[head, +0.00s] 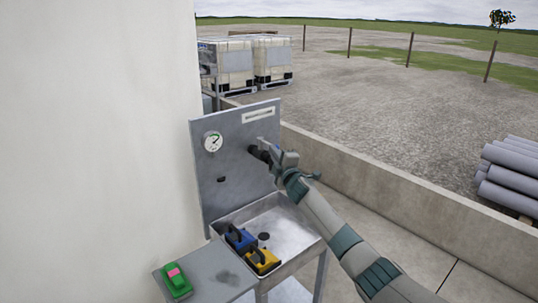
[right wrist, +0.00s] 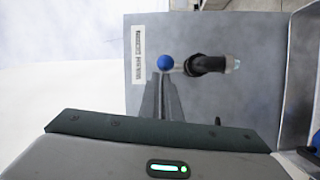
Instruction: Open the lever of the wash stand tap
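The wash stand's tap (head: 259,153) sticks out of the grey upright panel (head: 230,190) in the head view. In the right wrist view the tap (right wrist: 207,65) has a black body with a pale tip. Its lever ends in a blue ball knob (right wrist: 166,62), left of the body, with a short metal piece between them. My right gripper (right wrist: 161,78) has its fingers close together, tips at the lower edge of the knob; I cannot tell if they touch. In the head view my right gripper (head: 268,145) is at the tap and partly hides it. My left gripper is not in view.
A gauge (head: 212,142) is on the panel. The metal basin (head: 290,240) below holds a blue item (head: 240,238) and a yellow item (head: 263,260). A green-and-pink item (head: 176,280) lies on the side shelf (head: 222,275). A white wall (head: 90,150) stands left, a low concrete wall (head: 400,195) right.

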